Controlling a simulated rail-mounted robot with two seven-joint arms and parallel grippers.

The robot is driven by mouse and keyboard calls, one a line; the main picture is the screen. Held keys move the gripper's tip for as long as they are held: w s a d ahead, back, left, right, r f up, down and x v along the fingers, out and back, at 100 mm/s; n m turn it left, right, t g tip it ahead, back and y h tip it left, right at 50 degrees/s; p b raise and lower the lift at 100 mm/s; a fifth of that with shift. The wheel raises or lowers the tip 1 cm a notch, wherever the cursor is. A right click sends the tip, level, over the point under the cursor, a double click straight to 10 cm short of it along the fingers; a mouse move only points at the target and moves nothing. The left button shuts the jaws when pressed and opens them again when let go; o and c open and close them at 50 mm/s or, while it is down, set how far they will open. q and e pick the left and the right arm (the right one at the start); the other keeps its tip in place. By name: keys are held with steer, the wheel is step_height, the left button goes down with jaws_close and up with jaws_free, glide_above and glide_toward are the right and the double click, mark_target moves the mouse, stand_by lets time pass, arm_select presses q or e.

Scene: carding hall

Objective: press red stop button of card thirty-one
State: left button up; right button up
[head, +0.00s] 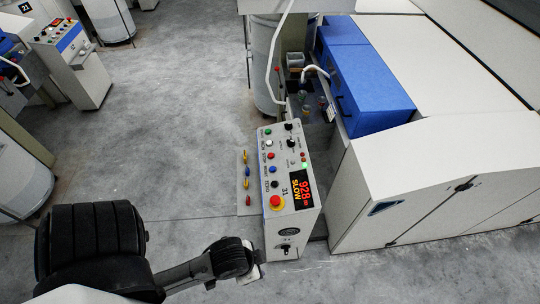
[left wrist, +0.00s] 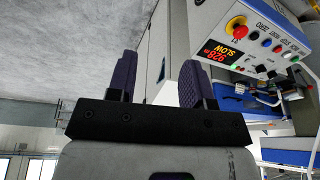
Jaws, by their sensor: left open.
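The control panel of card thirty-one (head: 284,225) stands centre in the head view, with "31" and a lit "928 SLOW" display (head: 300,188). A small red button (head: 270,156) sits in its left row, between a white and a blue one; it also shows in the left wrist view (left wrist: 278,48). A larger red mushroom button on a yellow base (head: 276,202) is at the panel's near end. My left gripper (left wrist: 160,75) is open and empty, apart from the panel. In the head view it is mostly hidden behind my wrist, low and left of the panel's near end.
A blue cover (head: 366,88) and white machine housing (head: 425,185) stand right of the panel. A bent white pipe (head: 272,60) rises behind it. A side strip of coloured handles (head: 246,180) flanks it. Another panel (head: 75,62) stands far left. The floor between is clear.

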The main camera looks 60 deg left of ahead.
arm_select(q)
steer(key=shift+d, duration=0.1)
steer(key=c, duration=0.7)
jaws_close()
steer(key=shift+a, duration=0.2)
steer(key=shift+d, duration=0.15)
